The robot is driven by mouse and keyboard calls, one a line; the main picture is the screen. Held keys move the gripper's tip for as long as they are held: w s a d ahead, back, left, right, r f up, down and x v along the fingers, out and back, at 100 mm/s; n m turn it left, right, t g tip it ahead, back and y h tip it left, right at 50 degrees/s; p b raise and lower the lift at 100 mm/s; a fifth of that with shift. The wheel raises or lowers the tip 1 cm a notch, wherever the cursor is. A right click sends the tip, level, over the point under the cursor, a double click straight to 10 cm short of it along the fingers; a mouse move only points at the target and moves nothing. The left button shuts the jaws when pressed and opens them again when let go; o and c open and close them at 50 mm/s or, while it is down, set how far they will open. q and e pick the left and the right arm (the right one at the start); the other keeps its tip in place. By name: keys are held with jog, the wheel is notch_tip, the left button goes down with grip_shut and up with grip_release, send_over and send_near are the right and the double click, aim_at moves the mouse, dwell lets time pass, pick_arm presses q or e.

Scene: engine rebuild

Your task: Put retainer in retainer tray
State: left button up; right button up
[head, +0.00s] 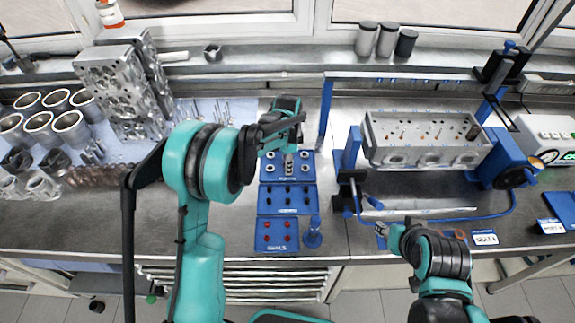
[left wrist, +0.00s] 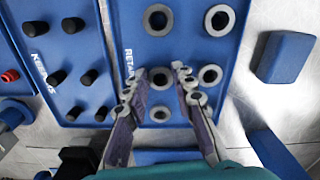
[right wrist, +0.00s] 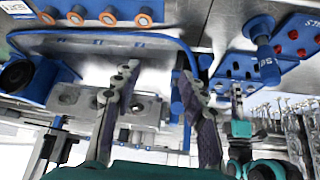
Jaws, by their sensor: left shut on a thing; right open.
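The blue retainer tray (head: 306,172) is the rearmost of three small blue trays at the middle of the bench. In the left wrist view, the tray (left wrist: 187,45) holds several grey ring-shaped retainers. My left gripper (left wrist: 160,74) is over this tray, shut on a grey retainer (left wrist: 160,78) between its fingertips. Whether that retainer touches the tray is unclear. In the head view my left gripper (head: 290,148) partly hides the tray's rear. My right gripper (right wrist: 160,75) is open and empty, above the bench front, right of the trays.
The keepers tray (head: 284,209) with dark pieces and the seals tray (head: 277,245) with red pieces lie in front. A blue tool (head: 313,234) stands beside the seals tray. A cylinder head (head: 428,138) sits in a blue stand at right. Another cylinder head (head: 118,92) stands left.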

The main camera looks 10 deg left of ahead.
pick_arm(q)
jog(key=o, duration=0.4)
jog(key=shift+f, duration=0.1)
jog(key=o, duration=0.5)
jog(key=shift+c, duration=0.2)
